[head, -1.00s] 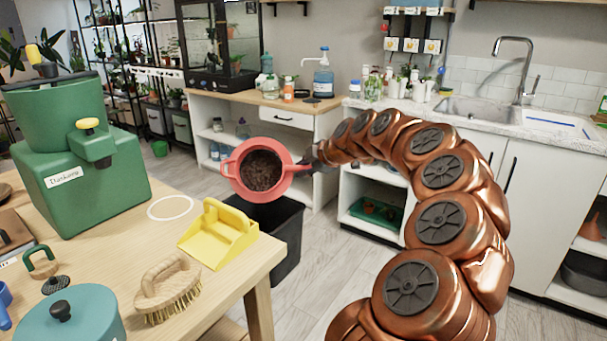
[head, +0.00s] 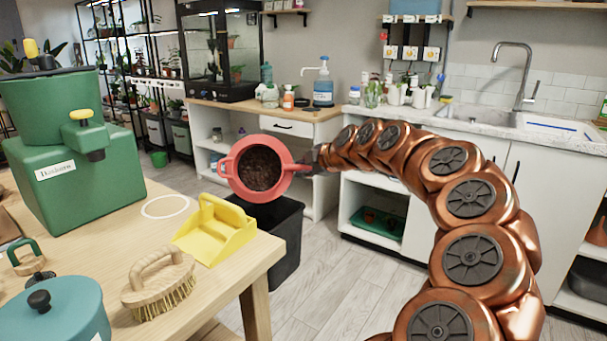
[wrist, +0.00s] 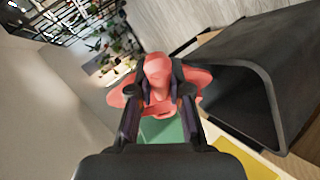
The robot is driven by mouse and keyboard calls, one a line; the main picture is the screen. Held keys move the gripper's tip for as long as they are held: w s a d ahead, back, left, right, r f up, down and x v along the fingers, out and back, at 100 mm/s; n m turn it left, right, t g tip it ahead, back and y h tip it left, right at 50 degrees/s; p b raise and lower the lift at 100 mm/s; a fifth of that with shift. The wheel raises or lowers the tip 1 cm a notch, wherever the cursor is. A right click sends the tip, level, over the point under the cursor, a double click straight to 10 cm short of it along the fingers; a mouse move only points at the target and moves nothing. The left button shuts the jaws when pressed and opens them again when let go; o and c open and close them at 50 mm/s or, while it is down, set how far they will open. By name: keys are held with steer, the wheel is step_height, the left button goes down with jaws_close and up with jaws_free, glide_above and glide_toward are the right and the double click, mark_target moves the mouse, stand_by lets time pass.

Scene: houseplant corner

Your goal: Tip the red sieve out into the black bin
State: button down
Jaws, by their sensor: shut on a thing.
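The red sieve (head: 232,183) is held in the air in the head view, with dark soil-like matter inside. Its round opening faces the head camera, so it looks tilted. My gripper (head: 316,163) is shut on its handle at the right side. In the wrist view the red handle (wrist: 157,72) sits between my fingers (wrist: 160,98), and the sieve's bowl lies beyond it. The black bin (head: 288,243) stands on the floor beside the table, below the sieve in the head view. The wrist view shows the bin (wrist: 225,78) right of the sieve. I cannot tell whether the sieve is directly over it.
The wooden table (head: 262,262) at left bears a yellow dustpan (head: 215,232) near the bin, a wooden brush (head: 158,283), a teal lidded pot (head: 55,310) and a green machine (head: 75,180). White cabinets (head: 459,222) stand behind. Floor (head: 335,285) right of the bin is clear.

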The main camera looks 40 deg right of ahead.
steer(key=shift+s+a+f+n+t+h+b, duration=0.1)
steer(key=shift+s+a+n+t+h+b, duration=0.3)
steer(key=shift+b, duration=1.6)
steer(key=shift+s+a+f+n+t+h+b, duration=0.15)
steer(key=shift+t+b, duration=0.5)
steer(key=shift+b, duration=1.4)
steer(key=shift+s+a+n+t+h+b, duration=0.2)
steer(key=shift+t+b, duration=0.35)
steer(key=shift+b, duration=1.45)
steer(key=shift+s+a+r+n+t+h+b, duration=0.15)
steer(key=shift+s+n+t+b, duration=0.15)
steer(key=shift+b, duration=0.8)
steer(key=shift+s+a+n+t+h+b, duration=0.15)
steer(key=shift+t+b, duration=0.25)
steer(key=shift+b, duration=0.65)
steer(key=shift+r+p, duration=0.3)
steer(key=shift+p, duration=1.55)
steer(key=shift+f+p, duration=0.2)
steer(key=shift+p, duration=0.65)
